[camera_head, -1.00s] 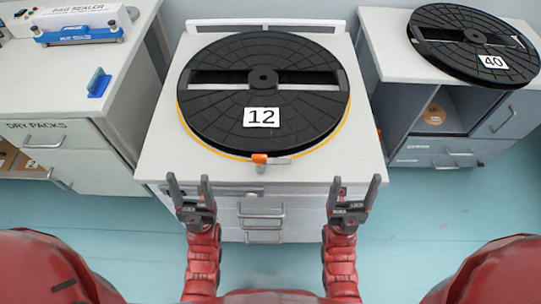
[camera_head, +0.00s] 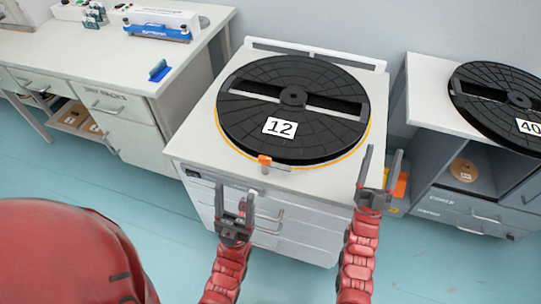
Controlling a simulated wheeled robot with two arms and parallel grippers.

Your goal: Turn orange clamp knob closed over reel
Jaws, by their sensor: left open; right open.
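A large black reel (camera_head: 325,132) labelled 12 lies flat on the white station top (camera_head: 208,138), with an orange ring showing along its front and right edge. The small orange clamp knob (camera_head: 265,160) sits at the reel's front edge, with a short grey bar beside it. My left gripper (camera_head: 234,200) is open and empty, in front of the station's drawers and below the knob in the picture. My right gripper (camera_head: 380,166) is open and empty, near the station's front right corner, to the right of the knob. Neither touches the knob or reel.
A second black reel (camera_head: 490,95) labelled 40 lies on the right cabinet (camera_head: 425,95). At left, a white counter (camera_head: 110,60) bears a bag sealer (camera_head: 160,22) and a blue holder (camera_head: 158,70). Blue floor (camera_head: 150,215) is clear in front.

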